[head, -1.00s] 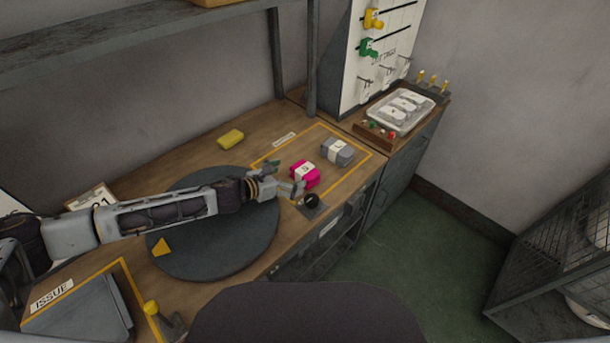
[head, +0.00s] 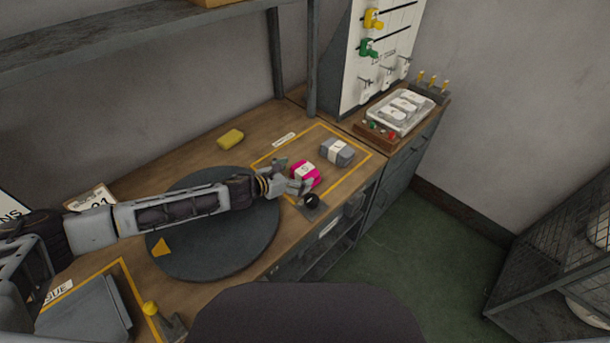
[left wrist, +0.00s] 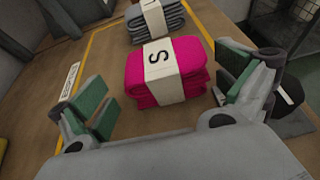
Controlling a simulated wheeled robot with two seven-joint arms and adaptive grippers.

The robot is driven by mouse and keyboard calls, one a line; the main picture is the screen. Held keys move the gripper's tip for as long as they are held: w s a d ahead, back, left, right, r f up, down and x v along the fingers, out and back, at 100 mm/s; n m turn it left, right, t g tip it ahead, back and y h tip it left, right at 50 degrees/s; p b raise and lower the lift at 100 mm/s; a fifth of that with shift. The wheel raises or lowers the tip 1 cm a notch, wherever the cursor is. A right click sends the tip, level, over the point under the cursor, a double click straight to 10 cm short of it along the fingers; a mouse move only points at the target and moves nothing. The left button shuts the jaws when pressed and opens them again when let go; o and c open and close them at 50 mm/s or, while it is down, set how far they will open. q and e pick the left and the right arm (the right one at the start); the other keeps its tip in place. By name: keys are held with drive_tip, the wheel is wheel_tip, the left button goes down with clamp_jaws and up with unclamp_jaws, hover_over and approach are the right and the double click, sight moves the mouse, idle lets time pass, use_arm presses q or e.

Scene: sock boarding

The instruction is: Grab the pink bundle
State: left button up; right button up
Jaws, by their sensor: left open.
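The pink bundle (head: 304,173) lies on the wooden counter inside a yellow-outlined area. In the left wrist view the pink bundle (left wrist: 150,94) is folded, with a white band marked S around it. My left gripper (head: 292,176) is right at the bundle's left side in the head view. In the left wrist view my left gripper (left wrist: 165,105) is open, its green-padded fingers on either side of the bundle's near part. The right finger is close to the bundle; I cannot tell if it touches. My right gripper does not show.
A grey banded bundle (head: 337,151) lies just behind the pink one. A black round knob (head: 312,199) sits close to the front edge. A dark round turntable (head: 215,255) is under my left arm. A yellow block (head: 230,138) lies at the back.

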sight(306, 171)
use_arm(q)
drive_tip(key=shift+x, duration=2.35)
drive_tip(key=shift+s+d, duration=0.1)
drive_tip(key=c, duration=0.8)
drive_tip(key=shift+r, duration=0.2)
